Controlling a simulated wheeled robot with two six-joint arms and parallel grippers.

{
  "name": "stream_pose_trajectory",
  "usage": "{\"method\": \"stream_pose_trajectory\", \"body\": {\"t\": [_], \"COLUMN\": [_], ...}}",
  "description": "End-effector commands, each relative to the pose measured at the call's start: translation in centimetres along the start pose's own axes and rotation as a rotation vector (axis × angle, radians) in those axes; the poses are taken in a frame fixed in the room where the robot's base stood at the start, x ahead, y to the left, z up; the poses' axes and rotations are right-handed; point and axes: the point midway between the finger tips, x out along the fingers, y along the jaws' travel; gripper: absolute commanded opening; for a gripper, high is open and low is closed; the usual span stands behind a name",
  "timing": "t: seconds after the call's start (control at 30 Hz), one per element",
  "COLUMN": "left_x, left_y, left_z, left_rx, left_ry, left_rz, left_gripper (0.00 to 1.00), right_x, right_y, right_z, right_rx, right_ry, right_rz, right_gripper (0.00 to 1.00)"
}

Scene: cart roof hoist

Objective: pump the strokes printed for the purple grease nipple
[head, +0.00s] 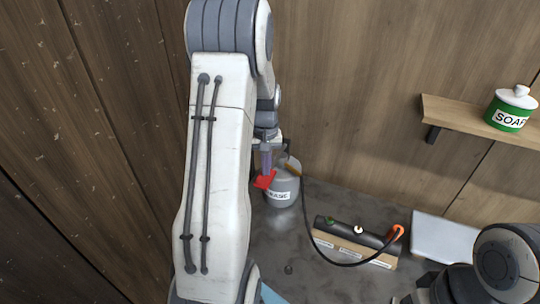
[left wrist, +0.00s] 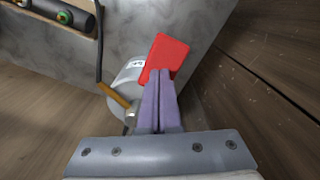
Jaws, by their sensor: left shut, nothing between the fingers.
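A grey grease can (head: 283,190) stands on the grey worktop by the back wall; its label is partly covered. A red paddle (head: 264,180) shows at its left side, and large in the left wrist view (left wrist: 166,52). My left gripper (head: 266,163) is shut and empty. Its fingertips (left wrist: 158,75) overlap the paddle's near edge in the picture; I cannot tell if they touch it. A black hose (head: 316,222) runs from the can to an orange coupler (head: 396,233) at the right end of a dark bar (head: 345,229). No purple nipple is visible.
The bar carries a green nipple (head: 330,220) and a white one (head: 358,230), above small unreadable labels on a wooden block (head: 335,246). A pale panel (head: 445,241) lies to the right. A shelf (head: 465,122) holds a green soap jar (head: 508,112). My right arm is at lower right.

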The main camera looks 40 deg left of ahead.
Motion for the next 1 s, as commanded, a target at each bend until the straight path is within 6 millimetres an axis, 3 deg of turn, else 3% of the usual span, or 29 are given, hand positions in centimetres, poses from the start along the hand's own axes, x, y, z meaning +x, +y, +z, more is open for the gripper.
{"method": "stream_pose_trajectory", "body": {"t": [0.17, 0.7, 1.0], "left_x": [-1.1, -8.2, -8.4], "left_y": [0.0, 0.0, 0.0], "left_z": [0.0, 0.0, 0.0], "left_rx": [0.0, 0.0, 0.0], "left_ry": [0.001, 0.0, 0.0], "left_rz": [0.0, 0.0, 0.0], "left_gripper": [0.0, 0.0, 0.0], "right_x": [-1.0, -7.2, -7.3], "right_y": [-0.1, -0.5, -0.5], "right_z": [-0.1, -0.4, -0.4], "right_rx": [0.0, 0.003, 0.004], "right_ry": [0.0, 0.0, 0.0], "right_rz": [0.0, 0.0, 0.0], "right_gripper": [0.5, 0.5, 0.5]}}
